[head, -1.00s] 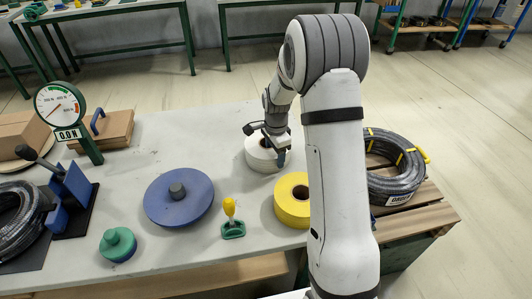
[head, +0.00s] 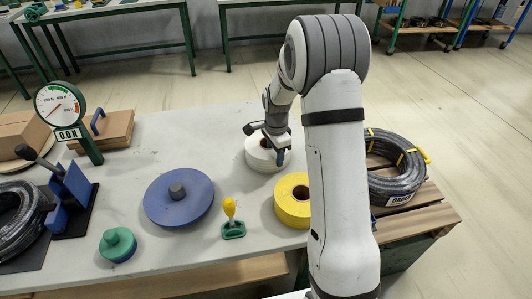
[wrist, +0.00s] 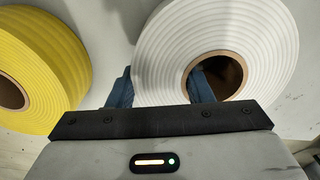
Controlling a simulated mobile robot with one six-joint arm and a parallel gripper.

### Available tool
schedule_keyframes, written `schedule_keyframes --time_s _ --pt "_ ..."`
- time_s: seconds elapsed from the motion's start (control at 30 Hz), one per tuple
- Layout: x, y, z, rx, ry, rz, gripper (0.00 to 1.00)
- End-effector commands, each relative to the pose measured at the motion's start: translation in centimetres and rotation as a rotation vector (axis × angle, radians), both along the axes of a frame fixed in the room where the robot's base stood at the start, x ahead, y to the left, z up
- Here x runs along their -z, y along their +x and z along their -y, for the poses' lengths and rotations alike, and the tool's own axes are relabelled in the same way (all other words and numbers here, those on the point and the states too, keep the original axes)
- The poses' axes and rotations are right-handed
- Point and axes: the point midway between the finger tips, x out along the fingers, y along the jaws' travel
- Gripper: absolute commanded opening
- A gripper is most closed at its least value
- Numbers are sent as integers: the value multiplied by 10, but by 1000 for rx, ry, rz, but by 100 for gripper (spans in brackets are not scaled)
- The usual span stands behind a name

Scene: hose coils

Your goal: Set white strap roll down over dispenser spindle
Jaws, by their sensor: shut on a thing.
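The white strap roll (head: 258,158) lies flat on the table, behind the yellow roll in the head view. In the wrist view the white roll (wrist: 185,35) fills the upper middle, with its brown core hole at the right. My gripper (wrist: 165,85) is shut on the wall of the white roll, one blue finger in the core hole and the other outside the rim. My gripper (head: 281,152) also shows at the roll in the head view.
A yellow roll (head: 293,208) lies close in front of the white roll; it also shows in the wrist view (wrist: 45,60). A green-based tool with yellow knob (head: 231,221) stands between disc and yellow roll. A black hose coil (head: 388,172) lies right.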

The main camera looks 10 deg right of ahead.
Motion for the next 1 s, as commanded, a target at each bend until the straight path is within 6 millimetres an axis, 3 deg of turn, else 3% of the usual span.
schedule_keyframes --time_s 0.37,1.0 --pt "0 0 0 1 0 -1 4" --pt "-10 1 0 1 0 3 4"
